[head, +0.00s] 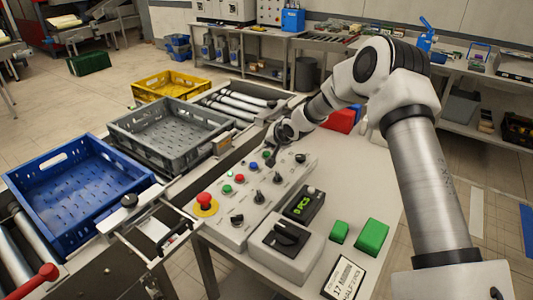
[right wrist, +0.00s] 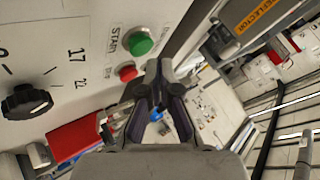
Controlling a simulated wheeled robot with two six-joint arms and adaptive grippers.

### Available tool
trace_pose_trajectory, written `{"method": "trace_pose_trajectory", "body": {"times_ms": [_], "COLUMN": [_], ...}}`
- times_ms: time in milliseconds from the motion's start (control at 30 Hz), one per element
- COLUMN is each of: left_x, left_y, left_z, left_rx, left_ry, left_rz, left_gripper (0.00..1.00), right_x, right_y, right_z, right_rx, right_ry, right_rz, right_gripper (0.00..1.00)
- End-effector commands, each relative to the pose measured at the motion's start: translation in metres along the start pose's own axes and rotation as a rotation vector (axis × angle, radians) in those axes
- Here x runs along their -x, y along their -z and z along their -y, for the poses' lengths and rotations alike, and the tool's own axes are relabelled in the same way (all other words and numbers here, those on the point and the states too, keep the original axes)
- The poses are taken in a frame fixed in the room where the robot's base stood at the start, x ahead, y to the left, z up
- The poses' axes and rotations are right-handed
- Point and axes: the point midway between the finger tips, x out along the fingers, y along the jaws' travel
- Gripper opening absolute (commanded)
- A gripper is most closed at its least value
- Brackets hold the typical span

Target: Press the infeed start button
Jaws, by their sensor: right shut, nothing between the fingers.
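The sloped control panel (head: 225,222) stands on the pale table in the head view. It carries a green button (head: 227,189), a red button (head: 239,178), a blue button (head: 253,165) and a farther green button (head: 266,155). My right gripper (head: 271,158) is at the panel's far end, close to the farther green button. In the right wrist view its shut, empty fingertips (right wrist: 159,66) show beside a green button (right wrist: 139,43) marked START and a red button (right wrist: 127,72). I cannot tell whether the fingertips touch the panel. My left gripper is out of view.
A red emergency stop (head: 204,202) on a yellow ring and several black knobs sit on the panel. A blue crate (head: 62,240), a grey crate (head: 125,137) and a yellow crate (head: 150,93) line the left. Green blocks (head: 371,236) lie on the table.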

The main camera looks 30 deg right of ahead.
Motion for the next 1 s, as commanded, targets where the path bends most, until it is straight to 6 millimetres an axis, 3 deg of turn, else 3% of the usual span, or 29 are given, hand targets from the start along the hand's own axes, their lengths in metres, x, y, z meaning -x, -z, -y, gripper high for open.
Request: {"method": "trace_pose_trajectory", "body": {"times_ms": [1000], "left_x": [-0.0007], "left_y": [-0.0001], "left_z": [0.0], "left_rx": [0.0], "left_ry": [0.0], "left_rz": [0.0], "left_gripper": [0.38], "right_x": [-0.0057], "right_y": [-0.0044], "right_z": [-0.0043], "right_rx": [0.0], "right_ry": [0.0], "right_rz": [0.0], "right_gripper": [0.0]}}
